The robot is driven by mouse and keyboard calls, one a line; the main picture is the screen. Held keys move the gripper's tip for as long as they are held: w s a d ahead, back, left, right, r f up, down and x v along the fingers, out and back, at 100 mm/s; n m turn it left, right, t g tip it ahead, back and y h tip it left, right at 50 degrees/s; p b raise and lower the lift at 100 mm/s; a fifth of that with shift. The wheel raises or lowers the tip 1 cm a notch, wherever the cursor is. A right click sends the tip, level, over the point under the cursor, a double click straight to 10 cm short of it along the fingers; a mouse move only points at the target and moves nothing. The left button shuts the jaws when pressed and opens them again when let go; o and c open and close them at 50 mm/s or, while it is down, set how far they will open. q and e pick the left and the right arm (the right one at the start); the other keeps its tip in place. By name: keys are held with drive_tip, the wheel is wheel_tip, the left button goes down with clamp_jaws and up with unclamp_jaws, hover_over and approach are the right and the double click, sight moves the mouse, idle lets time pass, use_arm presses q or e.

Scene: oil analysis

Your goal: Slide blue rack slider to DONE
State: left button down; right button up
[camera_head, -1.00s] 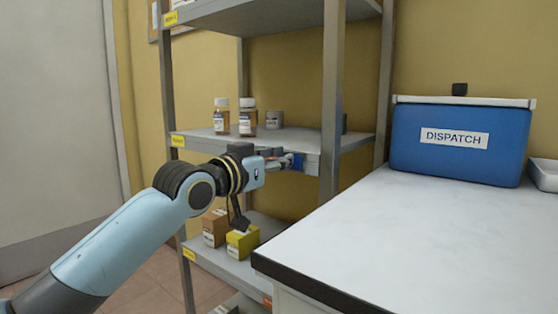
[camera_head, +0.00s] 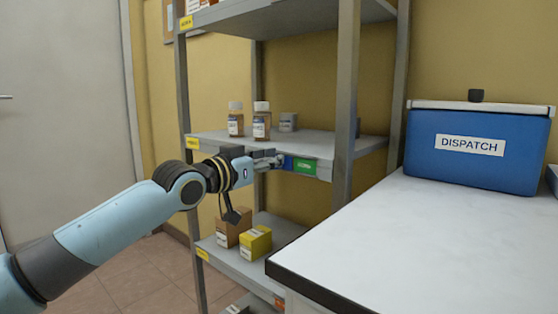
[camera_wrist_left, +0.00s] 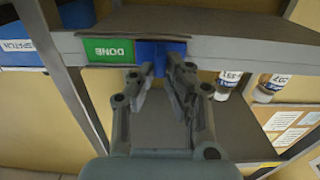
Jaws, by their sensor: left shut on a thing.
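The blue rack slider (camera_head: 288,163) sits on the front edge of the middle shelf. The green DONE label (camera_head: 306,166) is uncovered just to its right. In the left wrist view, which is upside down, the blue slider (camera_wrist_left: 160,47) stands right beside the green DONE label (camera_wrist_left: 109,50). My left gripper (camera_head: 276,160) reaches in from the left, shut on the slider. Its fingers (camera_wrist_left: 160,72) partly cover the slider in the wrist view. My right gripper is not in view.
Two amber bottles (camera_head: 261,122) and a grey jar (camera_head: 288,122) stand on the middle shelf (camera_head: 320,142). Brown and yellow boxes (camera_head: 256,243) stand on the shelf below my wrist. A white counter (camera_head: 420,240) with a blue DISPATCH box (camera_head: 470,150) is at right.

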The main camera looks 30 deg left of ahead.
use_arm(q)
drive_tip(key=shift+a, duration=0.1)
drive_tip(key=c, duration=1.8)
unclamp_jaws()
drive_tip(key=o, duration=0.4)
drive_tip(key=shift+a, duration=0.2)
drive_tip(key=shift+o, duration=0.2)
drive_tip(key=s, duration=0.7)
drive_tip(key=shift+s+a, duration=0.2)
drive_tip(key=shift+a, duration=0.25)
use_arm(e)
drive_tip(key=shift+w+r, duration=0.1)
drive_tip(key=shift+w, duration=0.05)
